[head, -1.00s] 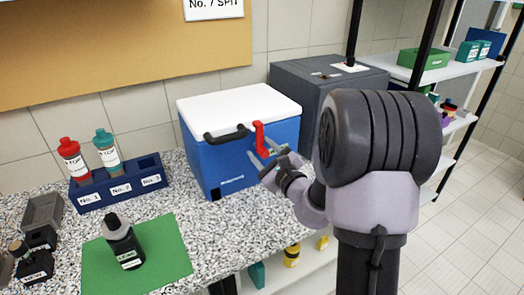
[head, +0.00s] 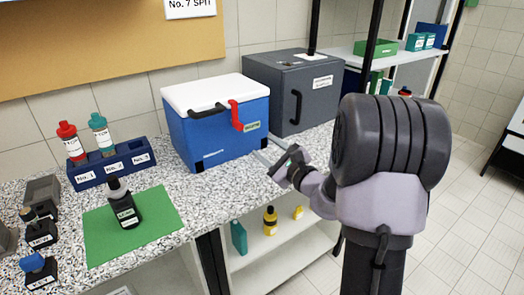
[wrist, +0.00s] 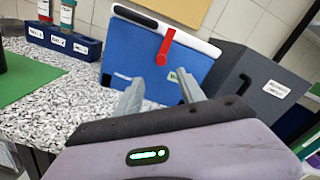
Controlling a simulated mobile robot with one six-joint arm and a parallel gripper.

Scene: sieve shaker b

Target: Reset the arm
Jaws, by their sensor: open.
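My gripper (head: 272,160) is open and empty, just in front of the blue cooler box near the counter's front edge. In the wrist view its two fingers (wrist: 158,92) stand apart with the cooler beyond them. The blue cooler box (head: 218,136) has a white lid, which is closed, a black handle and a red latch (head: 236,116). The red latch also shows in the wrist view (wrist: 165,47), above and between the fingertips. The gripper appears apart from the latch.
A grey cabinet (head: 292,92) stands right of the cooler. A blue rack (head: 113,164) holds a red-capped and a teal-capped bottle. A black bottle (head: 123,204) stands on a green mat (head: 160,214). Small dark items sit at far left. Shelves (head: 250,262) lie below the counter.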

